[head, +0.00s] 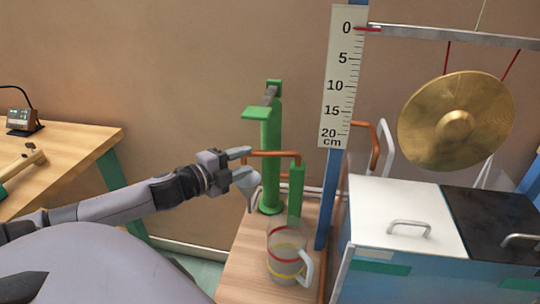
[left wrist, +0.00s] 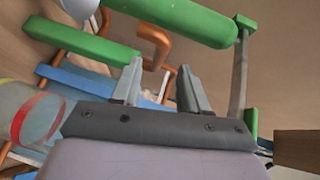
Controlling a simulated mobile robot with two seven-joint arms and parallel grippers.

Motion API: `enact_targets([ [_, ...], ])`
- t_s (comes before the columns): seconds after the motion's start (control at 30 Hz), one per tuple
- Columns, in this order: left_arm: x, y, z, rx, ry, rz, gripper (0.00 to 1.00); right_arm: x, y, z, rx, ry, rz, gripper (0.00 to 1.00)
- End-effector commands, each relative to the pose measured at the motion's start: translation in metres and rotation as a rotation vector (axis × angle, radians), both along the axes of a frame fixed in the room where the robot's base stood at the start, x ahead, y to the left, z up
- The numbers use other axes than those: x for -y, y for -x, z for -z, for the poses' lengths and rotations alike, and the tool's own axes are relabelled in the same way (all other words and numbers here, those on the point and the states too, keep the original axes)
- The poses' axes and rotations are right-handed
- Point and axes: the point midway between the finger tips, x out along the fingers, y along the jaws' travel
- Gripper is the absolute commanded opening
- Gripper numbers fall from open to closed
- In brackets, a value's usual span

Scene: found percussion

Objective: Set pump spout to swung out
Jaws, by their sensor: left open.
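The green pump (head: 271,165) stands upright on a wooden bench in the head view, its handle at the top. Its copper spout (head: 275,154) runs right from the body to a green hanging end piece (head: 296,190) above a clear jug. My left gripper (head: 243,167) is open beside the pump body, on its left. In the left wrist view, the open fingers (left wrist: 160,88) point toward the copper pipe (left wrist: 155,45), between the pump body (left wrist: 185,15) and the green end piece (left wrist: 85,42). Nothing shows held; I cannot tell whether a finger touches the spout. My right gripper is out of view.
The clear jug (head: 288,262) with red and yellow bands stands below the spout. A blue post with a centimetre scale (head: 340,85) rises just right. A hanging gong (head: 456,120) and a lidded box (head: 400,215) are further right. A wooden table (head: 60,155) is left.

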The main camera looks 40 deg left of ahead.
Motion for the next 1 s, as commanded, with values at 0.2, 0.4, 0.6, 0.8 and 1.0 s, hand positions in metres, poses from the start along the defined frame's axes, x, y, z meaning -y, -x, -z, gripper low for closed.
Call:
enact_targets([
  [0.2, 0.001, -0.011, 0.001, 0.003, -0.001, 0.001, 0.44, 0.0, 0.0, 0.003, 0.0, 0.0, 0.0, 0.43],
  [0.4, 0.002, -0.028, 0.003, 0.003, 0.001, -0.001, 0.44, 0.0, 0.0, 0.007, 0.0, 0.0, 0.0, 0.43],
  [0.6, 0.003, -0.043, 0.006, 0.002, 0.0, -0.001, 0.44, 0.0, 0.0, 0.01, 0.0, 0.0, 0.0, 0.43],
  [0.8, 0.004, -0.058, 0.008, 0.002, 0.002, -0.002, 0.44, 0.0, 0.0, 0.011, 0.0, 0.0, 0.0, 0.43],
  [1.0, 0.005, -0.067, 0.009, 0.001, 0.002, -0.001, 0.44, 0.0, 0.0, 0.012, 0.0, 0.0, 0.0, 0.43],
])
